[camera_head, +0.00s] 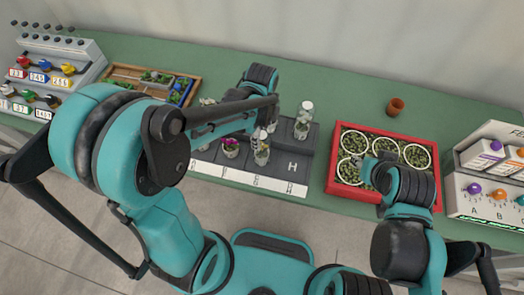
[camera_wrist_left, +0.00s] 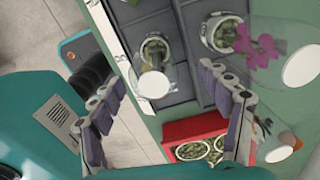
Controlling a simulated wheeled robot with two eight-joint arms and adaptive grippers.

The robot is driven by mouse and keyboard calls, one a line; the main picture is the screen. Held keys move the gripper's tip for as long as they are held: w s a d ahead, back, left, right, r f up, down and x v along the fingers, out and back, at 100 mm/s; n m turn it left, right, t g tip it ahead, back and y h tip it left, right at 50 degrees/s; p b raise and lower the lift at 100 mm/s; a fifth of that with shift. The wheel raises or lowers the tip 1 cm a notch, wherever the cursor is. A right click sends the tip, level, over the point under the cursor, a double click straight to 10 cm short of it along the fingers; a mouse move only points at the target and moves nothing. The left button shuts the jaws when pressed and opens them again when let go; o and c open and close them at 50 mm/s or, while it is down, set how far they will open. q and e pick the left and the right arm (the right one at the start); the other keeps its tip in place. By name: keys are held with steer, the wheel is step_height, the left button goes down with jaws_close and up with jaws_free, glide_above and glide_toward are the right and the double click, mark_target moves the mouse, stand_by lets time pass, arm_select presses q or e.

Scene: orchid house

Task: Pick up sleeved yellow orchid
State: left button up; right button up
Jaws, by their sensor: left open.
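A clear sleeved pot (camera_head: 262,150) stands at the front edge of the grey tray in the head view. Its flower colour is hard to tell, so I cannot be sure it is the yellow orchid. Another clear sleeved plant (camera_head: 303,120) stands behind it to the right. In the left wrist view, a clear sleeve with a white end (camera_wrist_left: 154,84) shows between the fingers of my left gripper (camera_wrist_left: 158,78), which is open. My left arm hides part of the tray in the head view. My right gripper (camera_head: 372,168) is over the red crate; its jaws are unclear.
A pink-flowered pot (camera_head: 231,148) stands left of the front sleeve. The red crate (camera_head: 329,185) holds several round pots. A brown pot (camera_head: 396,106) stands behind it. The bench behind the tray is partly clear.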

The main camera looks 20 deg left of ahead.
arm_select(q)
steer(key=shift+d+f+m, duration=0.15)
steer(key=shift+f+m, duration=0.25)
steer(key=shift+f, duration=0.1)
steer(key=f, duration=0.2)
steer(key=f+b, duration=0.1)
steer(key=f, duration=0.1)
steer(key=f+b, duration=0.1)
steer(key=f, duration=0.1)
steer(key=shift+s+a+f, duration=0.2)
steer(key=shift+s+f, duration=0.1)
steer(key=shift+s, duration=0.05)
steer(key=shift+f+b, duration=0.35)
steer(key=shift+f, duration=0.15)
steer(key=shift+r, duration=0.1)
steer(key=c, duration=1.8)
steer(key=shift+o, duration=0.2)
steer(key=shift+r, duration=0.1)
